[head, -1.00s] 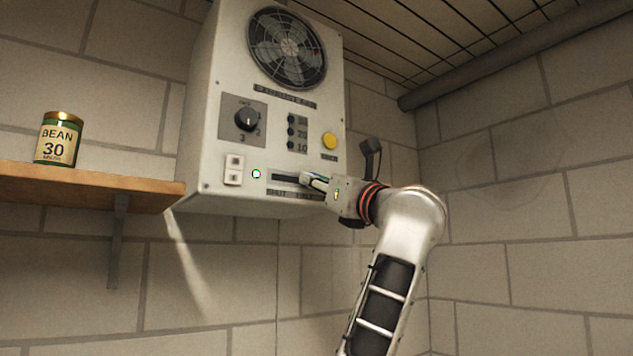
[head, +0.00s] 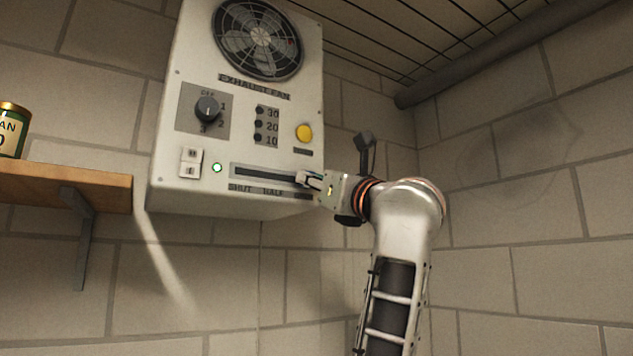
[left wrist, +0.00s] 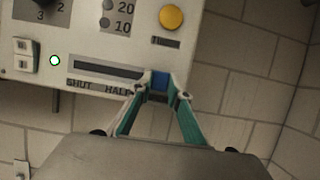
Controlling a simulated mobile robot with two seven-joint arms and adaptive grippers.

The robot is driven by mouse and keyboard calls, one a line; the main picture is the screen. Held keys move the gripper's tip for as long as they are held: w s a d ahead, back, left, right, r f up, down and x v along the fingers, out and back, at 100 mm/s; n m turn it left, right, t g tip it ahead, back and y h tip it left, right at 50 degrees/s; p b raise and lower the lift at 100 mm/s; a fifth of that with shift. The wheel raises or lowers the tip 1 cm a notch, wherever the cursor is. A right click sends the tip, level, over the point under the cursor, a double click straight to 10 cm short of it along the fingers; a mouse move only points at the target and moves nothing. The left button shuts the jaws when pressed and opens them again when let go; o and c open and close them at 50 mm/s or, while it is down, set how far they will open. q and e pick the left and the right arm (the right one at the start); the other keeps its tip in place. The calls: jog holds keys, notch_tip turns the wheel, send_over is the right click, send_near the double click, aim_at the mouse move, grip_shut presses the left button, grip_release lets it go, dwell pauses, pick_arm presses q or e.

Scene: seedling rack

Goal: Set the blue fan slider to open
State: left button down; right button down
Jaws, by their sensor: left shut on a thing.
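The exhaust fan panel (head: 240,140) hangs on the wall, with a dark horizontal slider slot (head: 262,172) near its bottom. The blue slider (left wrist: 160,80) shows in the left wrist view, at the right end of the visible slot (left wrist: 105,70). My left gripper (head: 308,180) is shut on the slider, its fingertips (left wrist: 161,87) on either side of it. In the head view the gripper hides the slider. My right gripper is not in view.
A dial (head: 207,108), a yellow button (head: 304,133), a white switch (head: 190,162) and a lit green lamp (head: 217,168) are on the panel. A wooden shelf (head: 70,184) with a bean can (head: 12,132) is at left.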

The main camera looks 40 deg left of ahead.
pick_arm(q)
jog(key=c, duration=1.9)
grip_release()
jog(key=shift+w, duration=0.1)
jog(key=shift+w+d, duration=0.1)
jog(key=shift+w, duration=0.05)
jog(key=v, duration=1.2)
